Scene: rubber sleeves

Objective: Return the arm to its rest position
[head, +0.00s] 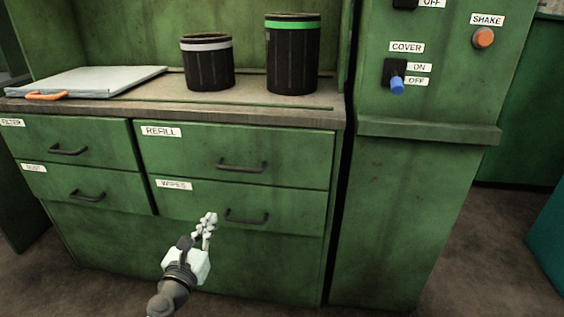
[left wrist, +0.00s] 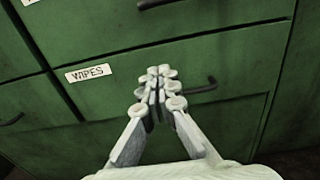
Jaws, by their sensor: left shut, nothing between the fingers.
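My left gripper (head: 208,226) is in front of the green cabinet, before the drawer labelled WIPES (head: 290,206). Its fingers are closed together with nothing between them. In the left wrist view the shut fingertips (left wrist: 158,76) overlap the left end of the dark handle (left wrist: 200,88) of that drawer. I cannot tell whether they touch it. The WIPES drawer looks closed. My right gripper is not in view.
On the counter (head: 150,108) stand a dark sleeve with a pale band (head: 207,68) and a taller one with a green band (head: 292,62). A grey panel with an orange handle (head: 85,82) lies at left. A control cabinet (head: 420,200) stands at right.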

